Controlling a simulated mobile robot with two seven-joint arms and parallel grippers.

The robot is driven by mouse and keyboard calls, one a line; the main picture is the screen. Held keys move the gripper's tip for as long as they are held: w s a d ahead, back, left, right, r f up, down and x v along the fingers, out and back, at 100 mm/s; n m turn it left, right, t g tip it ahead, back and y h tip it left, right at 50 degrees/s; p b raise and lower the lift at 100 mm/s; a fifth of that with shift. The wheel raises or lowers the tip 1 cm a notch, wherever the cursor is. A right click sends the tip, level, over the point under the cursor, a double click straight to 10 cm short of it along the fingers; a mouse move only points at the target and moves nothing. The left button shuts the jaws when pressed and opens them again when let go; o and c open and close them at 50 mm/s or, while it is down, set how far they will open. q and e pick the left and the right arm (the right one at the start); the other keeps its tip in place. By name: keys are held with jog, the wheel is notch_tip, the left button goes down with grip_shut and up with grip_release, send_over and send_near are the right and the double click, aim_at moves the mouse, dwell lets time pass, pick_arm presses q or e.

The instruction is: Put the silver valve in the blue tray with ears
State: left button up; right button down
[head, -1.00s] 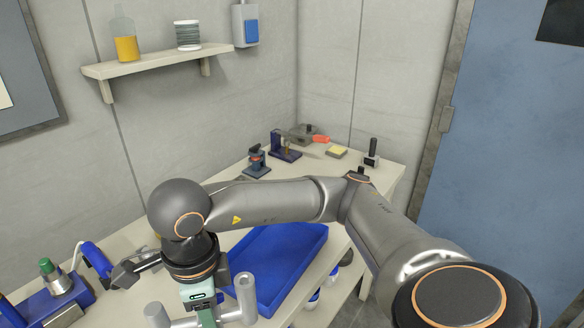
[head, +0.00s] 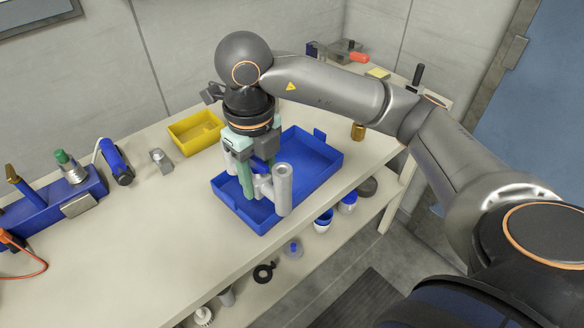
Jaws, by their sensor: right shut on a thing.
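The silver valve (head: 283,190), a grey piece with thick round tubes, is held upright in my right gripper (head: 259,185). The gripper points down with its green fingers shut on the valve. The blue tray with ears (head: 325,160) lies on the table, with an ear showing at its far edge. The valve is over the near left part of the tray; I cannot tell whether it touches the tray's floor. The gripper and valve hide part of the tray. My left gripper is not in view.
A yellow bin (head: 196,132) stands behind the tray to the left. A small silver fitting (head: 161,159) and a blue tool (head: 116,161) lie farther left. A brass piece (head: 358,131) stands right of the tray. The table's front left is clear. A lower shelf holds several items.

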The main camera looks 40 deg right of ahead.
jog(key=w+d+f, duration=0.6)
jog(key=d, duration=0.1)
jog(key=w+d+f, duration=0.2)
jog(key=d+f, duration=0.1)
jog(key=shift+w+d+f+p, duration=0.15)
jog(key=shift+w+p, duration=0.25)
jog(key=f, duration=0.3)
jog(key=shift+w+d+f+p, duration=0.1)
jog(key=shift+w+d+p, duration=0.1)
jog(key=shift+p, duration=0.15)
jog(key=shift+f, duration=0.25)
jog(key=shift+f, duration=0.1)
jog(key=shift+f, duration=0.15)
jog(key=shift+c, duration=2)
grip_release()
